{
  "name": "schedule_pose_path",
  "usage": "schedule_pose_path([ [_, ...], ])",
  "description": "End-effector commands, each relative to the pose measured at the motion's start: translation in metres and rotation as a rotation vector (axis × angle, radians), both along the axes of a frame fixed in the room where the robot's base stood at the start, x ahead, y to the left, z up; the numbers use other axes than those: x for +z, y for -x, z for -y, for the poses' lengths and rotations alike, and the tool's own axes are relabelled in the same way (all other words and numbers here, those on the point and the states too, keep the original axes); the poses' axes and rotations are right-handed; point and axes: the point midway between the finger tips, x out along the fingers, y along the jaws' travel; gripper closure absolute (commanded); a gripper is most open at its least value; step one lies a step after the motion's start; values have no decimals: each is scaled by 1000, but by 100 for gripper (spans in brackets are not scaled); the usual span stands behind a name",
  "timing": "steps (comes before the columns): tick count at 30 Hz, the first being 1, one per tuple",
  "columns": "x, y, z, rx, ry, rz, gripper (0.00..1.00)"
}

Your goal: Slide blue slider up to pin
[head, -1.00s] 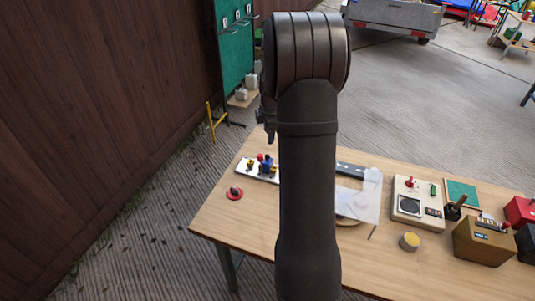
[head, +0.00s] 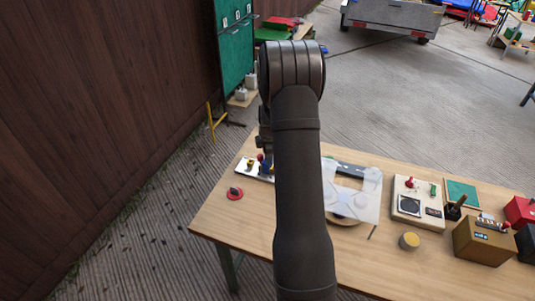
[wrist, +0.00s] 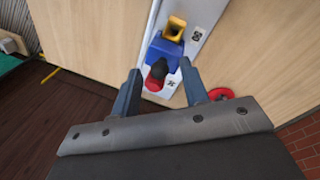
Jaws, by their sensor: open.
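The blue slider (wrist: 170,46) sits on a white board (wrist: 204,10) on the wooden table, between a yellow piece (wrist: 176,28) and a red piece with a dark knob (wrist: 155,80). My gripper (wrist: 159,67) is open above the board, its fingers on either side of the dark knob, with the blue slider just beyond the tips. I cannot tell whether the fingers touch anything. In the head view, the blue slider (head: 267,169) is partly hidden by my arm, and the board (head: 241,170) shows its left end. I cannot make out which part is the pin.
A red disc with a dark knob (head: 235,193) lies in front of the board. A translucent white sheet-like item (head: 352,196), a beige box with a red joystick (head: 417,203), a yellow-topped round piece (head: 409,241) and a brown box (head: 484,241) stand to the right. A wooden wall (head: 100,130) is at left.

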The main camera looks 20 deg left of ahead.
Motion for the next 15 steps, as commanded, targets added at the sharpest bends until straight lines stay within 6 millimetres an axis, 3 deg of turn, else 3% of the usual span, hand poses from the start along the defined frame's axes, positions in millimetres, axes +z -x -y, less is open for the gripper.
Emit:
schedule_pose_path([
  [2,0,0,0,0,0,0,61],
  [8,0,0,0,0,0,0,100],
  [15,0,0,3,0,0,0,100],
])
